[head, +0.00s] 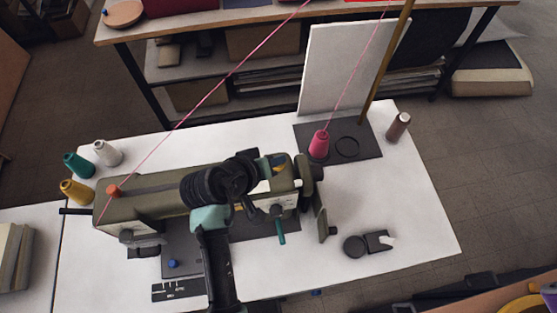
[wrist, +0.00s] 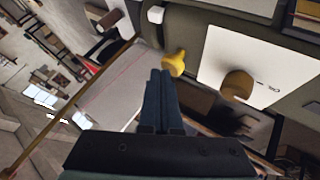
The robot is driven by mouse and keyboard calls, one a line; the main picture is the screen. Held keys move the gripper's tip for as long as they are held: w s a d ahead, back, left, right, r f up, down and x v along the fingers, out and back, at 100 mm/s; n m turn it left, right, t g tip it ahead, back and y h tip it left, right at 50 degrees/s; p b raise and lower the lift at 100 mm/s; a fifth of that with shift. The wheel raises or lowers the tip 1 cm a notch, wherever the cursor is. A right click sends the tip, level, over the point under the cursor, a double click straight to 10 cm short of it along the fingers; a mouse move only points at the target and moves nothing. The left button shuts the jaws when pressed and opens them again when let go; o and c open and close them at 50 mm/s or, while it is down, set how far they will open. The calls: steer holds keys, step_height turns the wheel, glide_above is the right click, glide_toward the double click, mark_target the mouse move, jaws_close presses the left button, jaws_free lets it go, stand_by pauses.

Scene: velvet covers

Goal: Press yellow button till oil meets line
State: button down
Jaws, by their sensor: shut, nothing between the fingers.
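The sewing machine (head: 150,203) stands on the white table, and my arm reaches over it. In the wrist view my gripper (wrist: 161,74) is shut and empty. A small yellow knob-like piece (wrist: 175,64) sticks out just beyond and right of its fingertips; I cannot tell whether they touch. To the right, a white panel (wrist: 215,62) on the machine carries a larger rounded yellow knob (wrist: 238,87) and small dark lettering that seems to read OIL. I cannot tell which yellow piece is the button. No oil level or line is clear to me. My arm hides part of the machine in the head view.
A pink thread cone (head: 319,145) stands on a dark base behind the machine, with thread running up. Teal, white and yellow cones stand at the left, a brown one (head: 397,127) at the right. The table's (head: 410,215) right part is mostly clear.

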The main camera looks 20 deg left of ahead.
steer(key=shift+f+b, duration=0.45)
steer(key=shift+f, duration=0.3)
stand_by(0.3)
steer(key=shift+r, duration=0.1)
steer(key=shift+r+p, duration=1.2)
steer(key=shift+p, duration=0.05)
steer(key=shift+r, duration=0.15)
step_height(320, 180, up, 5)
steer(key=p, duration=0.5)
stand_by(0.5)
